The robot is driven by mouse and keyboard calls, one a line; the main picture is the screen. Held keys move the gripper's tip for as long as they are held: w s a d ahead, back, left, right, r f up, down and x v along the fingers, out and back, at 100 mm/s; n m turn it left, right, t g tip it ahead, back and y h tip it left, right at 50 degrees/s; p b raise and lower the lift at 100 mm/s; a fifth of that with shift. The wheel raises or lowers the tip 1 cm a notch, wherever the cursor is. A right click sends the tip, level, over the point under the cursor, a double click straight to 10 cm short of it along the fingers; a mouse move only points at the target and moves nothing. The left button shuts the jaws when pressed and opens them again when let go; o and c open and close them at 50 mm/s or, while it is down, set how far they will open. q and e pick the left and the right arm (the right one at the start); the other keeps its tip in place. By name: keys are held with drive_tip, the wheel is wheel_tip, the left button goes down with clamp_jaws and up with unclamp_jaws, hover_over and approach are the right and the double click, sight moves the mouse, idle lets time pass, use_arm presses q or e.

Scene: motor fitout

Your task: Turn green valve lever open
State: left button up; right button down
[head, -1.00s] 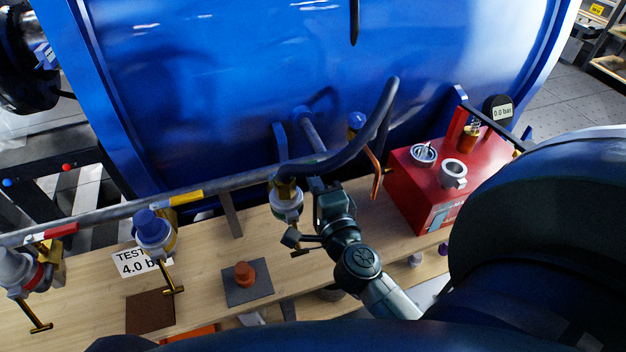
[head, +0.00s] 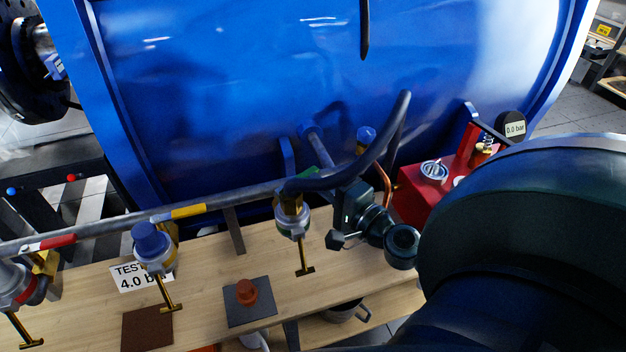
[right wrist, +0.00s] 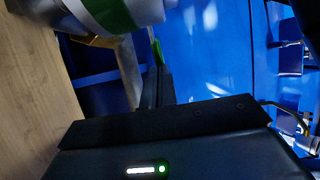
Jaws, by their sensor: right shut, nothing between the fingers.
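The green valve (head: 292,218) hangs from the pipe, near a green band on the pipe, in the middle of the head view. Its brass T-shaped lever (head: 304,258) points toward the front, over the wooden bench. My right gripper (head: 336,240) is just right of the valve, shut and empty, apart from the lever. In the right wrist view the pale valve body with a green band (right wrist: 110,14) is at the top left, and the dark fingers (right wrist: 155,85) are close below it. The lever is not clear there. My left gripper is not in view.
The yellow-marked valve (head: 153,245) and red-marked valve (head: 15,283) are to the left, levers also toward the front. A black hose (head: 375,150) curves above my gripper. A red box (head: 425,190) is on the right. An orange knob on a grey plate (head: 247,292) is on the bench (head: 215,280).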

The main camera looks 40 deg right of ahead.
sight(308, 170)
drive_tip(key=w+n+y+b, duration=0.1)
drive_tip(key=y+b, duration=0.1)
drive_tip(key=w+d+n+y+b, duration=0.1)
drive_tip(key=w+y+b, duration=0.1)
drive_tip(key=shift+w+n+g, duration=0.25)
drive_tip(key=shift+n+g, duration=0.15)
drive_tip(key=shift+w+r, duration=0.1)
drive_tip(key=shift+w, duration=0.75)
drive_tip(key=shift+x, duration=0.85)
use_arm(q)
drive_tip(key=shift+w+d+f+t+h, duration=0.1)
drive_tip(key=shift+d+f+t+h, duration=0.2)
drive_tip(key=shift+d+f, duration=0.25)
use_arm(e)
drive_tip(key=shift+w+a, duration=0.15)
drive_tip(key=shift+w, duration=0.15)
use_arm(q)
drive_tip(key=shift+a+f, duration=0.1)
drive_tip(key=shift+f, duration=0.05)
